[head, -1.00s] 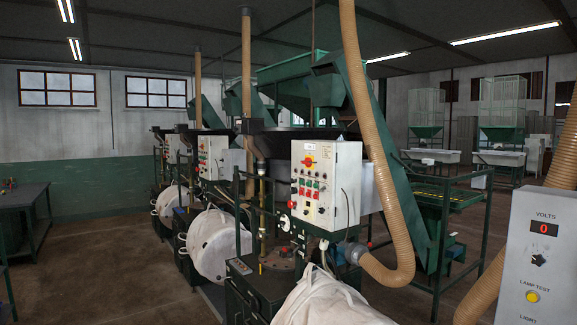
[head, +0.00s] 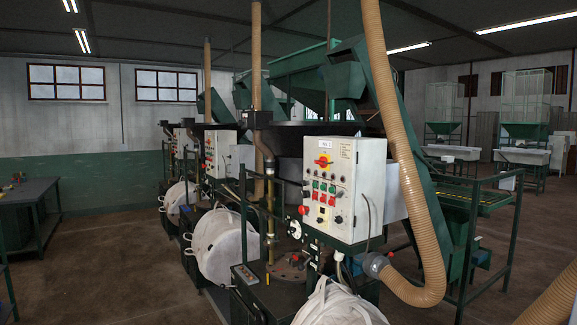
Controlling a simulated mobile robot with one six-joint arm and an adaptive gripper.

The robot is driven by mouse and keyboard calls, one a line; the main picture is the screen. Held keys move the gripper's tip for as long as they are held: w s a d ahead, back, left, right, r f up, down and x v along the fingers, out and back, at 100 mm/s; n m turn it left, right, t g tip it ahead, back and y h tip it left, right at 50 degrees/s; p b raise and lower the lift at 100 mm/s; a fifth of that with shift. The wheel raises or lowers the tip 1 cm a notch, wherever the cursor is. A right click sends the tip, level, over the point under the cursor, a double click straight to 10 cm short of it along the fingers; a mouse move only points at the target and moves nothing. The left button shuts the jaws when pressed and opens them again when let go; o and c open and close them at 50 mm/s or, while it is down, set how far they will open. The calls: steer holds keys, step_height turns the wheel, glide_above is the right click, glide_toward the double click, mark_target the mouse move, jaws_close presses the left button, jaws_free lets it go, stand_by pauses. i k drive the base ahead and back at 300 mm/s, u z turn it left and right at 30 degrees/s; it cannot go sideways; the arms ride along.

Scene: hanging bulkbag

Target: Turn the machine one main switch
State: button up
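The nearest machine's white control box (head: 345,180) faces me right of centre in the head view. Near its top is the main switch (head: 323,161), a red rotary knob on a yellow plate. A small label (head: 325,143) sits above it, too small to read surely. Below the switch are rows of red, green and white buttons (head: 324,191). I cannot read the switch's position at this distance. My gripper and arm are not in view.
Similar machines with control boxes (head: 221,153) stand behind to the left. White bulk bags (head: 224,246) hang at their fronts, and another bag (head: 338,305) is at the bottom. A ribbed hose (head: 405,170) hangs right of the box. Floor (head: 110,270) is open at left.

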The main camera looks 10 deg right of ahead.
mark_target(320, 161)
steer(key=u, duration=0.4)
steer(key=i, duration=1.15)
steer(key=u, duration=0.35)
